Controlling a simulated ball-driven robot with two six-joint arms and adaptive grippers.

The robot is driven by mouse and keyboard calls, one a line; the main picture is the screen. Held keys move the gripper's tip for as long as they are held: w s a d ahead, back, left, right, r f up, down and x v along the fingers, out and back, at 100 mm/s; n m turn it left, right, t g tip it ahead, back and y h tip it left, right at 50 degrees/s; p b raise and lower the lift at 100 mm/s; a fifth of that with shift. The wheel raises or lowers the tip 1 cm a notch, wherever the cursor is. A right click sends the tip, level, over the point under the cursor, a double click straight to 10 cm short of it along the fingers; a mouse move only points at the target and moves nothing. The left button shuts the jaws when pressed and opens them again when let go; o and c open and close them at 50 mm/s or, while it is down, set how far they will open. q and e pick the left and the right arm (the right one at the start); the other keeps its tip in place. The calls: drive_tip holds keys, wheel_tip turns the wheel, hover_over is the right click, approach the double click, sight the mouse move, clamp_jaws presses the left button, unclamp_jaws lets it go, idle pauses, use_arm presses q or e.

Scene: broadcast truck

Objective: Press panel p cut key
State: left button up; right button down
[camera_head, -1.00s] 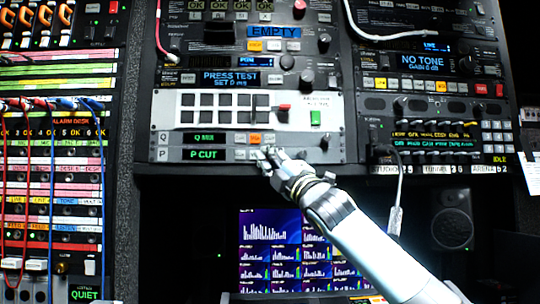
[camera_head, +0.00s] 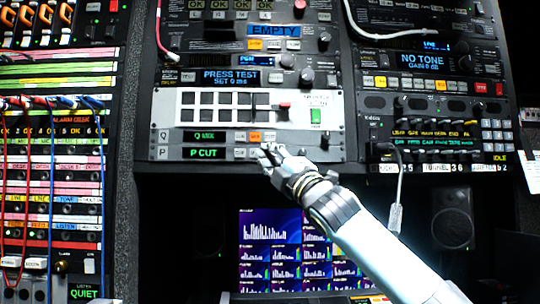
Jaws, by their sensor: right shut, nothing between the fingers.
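Panel P (camera_head: 172,153) is the lower grey strip in the rack. Its green display reads P CUT (camera_head: 204,153). A short row of small keys (camera_head: 240,153) lies to the right of that display. My right gripper (camera_head: 266,151) is shut and empty, with its fingertips at the right part of this key row, covering some of the keys. I cannot tell whether the fingertips touch a key. My left gripper is not in view.
Panel Q (camera_head: 172,136) sits directly above, with a display reading Q MIX and a lit orange key (camera_head: 256,136). A knob (camera_head: 325,143) stands to the right. A hanging cable (camera_head: 397,195) is right of my forearm. A monitor (camera_head: 270,250) glows below.

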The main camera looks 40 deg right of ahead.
drive_tip(key=s+a, duration=0.1)
drive_tip(key=s, duration=0.1)
drive_tip(key=s+a, duration=0.1)
drive_tip(key=shift+s+a+b, duration=0.15)
drive_tip(key=shift+s+b, duration=0.15)
drive_tip(key=shift+s, duration=0.1)
idle(0.7)
